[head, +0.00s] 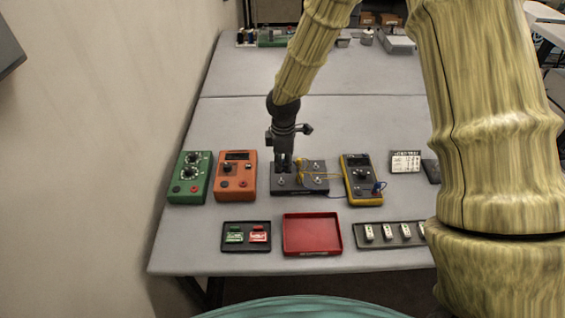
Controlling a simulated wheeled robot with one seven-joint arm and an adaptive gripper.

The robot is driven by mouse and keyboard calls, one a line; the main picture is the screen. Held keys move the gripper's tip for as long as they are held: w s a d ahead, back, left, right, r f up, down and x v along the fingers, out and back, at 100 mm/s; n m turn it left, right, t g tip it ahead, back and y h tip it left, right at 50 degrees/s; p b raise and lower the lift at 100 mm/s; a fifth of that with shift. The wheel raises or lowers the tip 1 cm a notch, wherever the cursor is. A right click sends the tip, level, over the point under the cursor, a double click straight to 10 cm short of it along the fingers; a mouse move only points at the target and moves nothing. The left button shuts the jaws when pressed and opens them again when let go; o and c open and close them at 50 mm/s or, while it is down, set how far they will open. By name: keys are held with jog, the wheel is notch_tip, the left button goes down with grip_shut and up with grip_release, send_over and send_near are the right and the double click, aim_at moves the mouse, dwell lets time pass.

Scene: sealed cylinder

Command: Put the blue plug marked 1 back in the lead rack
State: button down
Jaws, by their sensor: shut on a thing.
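My gripper (284,164) points down at the left part of a dark box (318,188) with several metal posts. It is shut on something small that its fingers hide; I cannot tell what. A yellow plug or clip (300,164) is just right of the fingers, with thin yellow leads running right. A blue plug (378,187) is at the lower right of the yellow meter (351,190), with a blue lead by it. No number can be read on it. I cannot tell which thing is the lead rack.
Left of the dark box stand an orange instrument (236,188) and a green one (187,190). In front are a black tray (233,248) with green and red pieces, an empty red tray (312,234) and a strip of white pieces (388,244). The table behind is mostly clear.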

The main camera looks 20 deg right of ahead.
jog(key=w+f, duration=0.1)
jog(key=f, duration=0.1)
jog(key=w+f+b, duration=0.1)
jog(key=shift+w+f, duration=0.35)
jog(key=shift+w, duration=0.05)
jog(key=shift+f+b, duration=0.25)
jog(key=shift+b, duration=0.05)
jog(key=shift+s+f+b, duration=0.45)
jog(key=shift+s+b, duration=0.25)
jog(key=shift+s, duration=0.15)
jog(key=shift+f, duration=0.35)
jog(key=shift+w+f+b, duration=0.45)
jog(key=shift+w+f, duration=0.1)
jog(key=shift+f, duration=0.15)
jog(key=shift+s+r, duration=0.25)
jog(key=shift+s, duration=0.1)
jog(key=shift+w+f, duration=0.2)
jog(key=shift+s+r, duration=0.1)
jog(key=shift+r, duration=0.05)
